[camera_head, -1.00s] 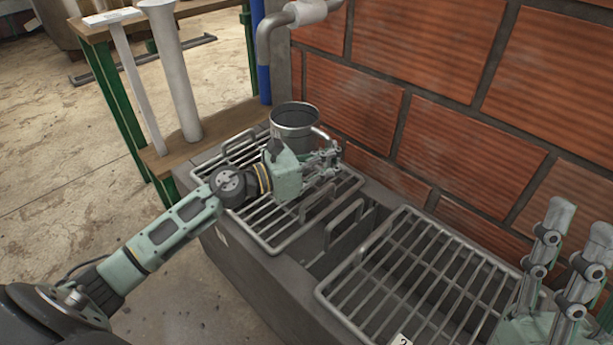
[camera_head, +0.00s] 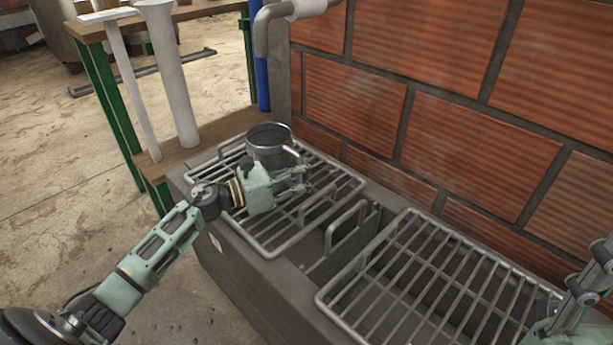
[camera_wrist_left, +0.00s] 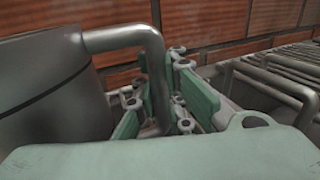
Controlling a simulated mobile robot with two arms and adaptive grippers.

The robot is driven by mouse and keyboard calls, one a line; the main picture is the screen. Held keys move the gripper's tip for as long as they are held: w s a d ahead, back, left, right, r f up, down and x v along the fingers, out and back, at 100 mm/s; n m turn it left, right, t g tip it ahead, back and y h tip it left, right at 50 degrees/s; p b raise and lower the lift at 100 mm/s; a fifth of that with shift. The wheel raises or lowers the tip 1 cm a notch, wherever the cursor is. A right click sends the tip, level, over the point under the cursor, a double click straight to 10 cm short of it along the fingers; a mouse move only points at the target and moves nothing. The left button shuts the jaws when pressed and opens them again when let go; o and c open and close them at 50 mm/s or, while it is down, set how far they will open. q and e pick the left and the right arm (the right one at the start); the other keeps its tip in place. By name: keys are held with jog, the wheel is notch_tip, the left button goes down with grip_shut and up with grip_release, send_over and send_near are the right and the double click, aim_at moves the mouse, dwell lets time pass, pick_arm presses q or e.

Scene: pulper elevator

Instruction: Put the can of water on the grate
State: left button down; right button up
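The can (camera_head: 268,146) is an open grey metal vessel with a side handle. It is upright over the left grate (camera_head: 268,246); whether its base touches the bars is hidden. Its contents cannot be seen. My left gripper (camera_head: 302,179) is at the can's right side, fingers pointing right. In the left wrist view, the can (camera_wrist_left: 50,90) is at left and its bent handle (camera_wrist_left: 157,75) comes down between the fingers of the left gripper (camera_wrist_left: 165,112), which appear closed around it. My right gripper (camera_head: 592,272) is partly cut off at the right edge.
A second grate (camera_head: 345,311) lies at right, with upright metal bars (camera_head: 345,232) in the gap between. A brick wall (camera_head: 430,130) stands close behind. A pipe (camera_head: 262,60) and a wooden shelf frame (camera_head: 215,127) with pale tubes (camera_head: 170,75) stand at left.

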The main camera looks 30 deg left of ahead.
pick_arm(q)
jog(key=shift+f, duration=0.1)
jog(key=c, duration=2.5)
grip_release()
jog(key=o, duration=0.7)
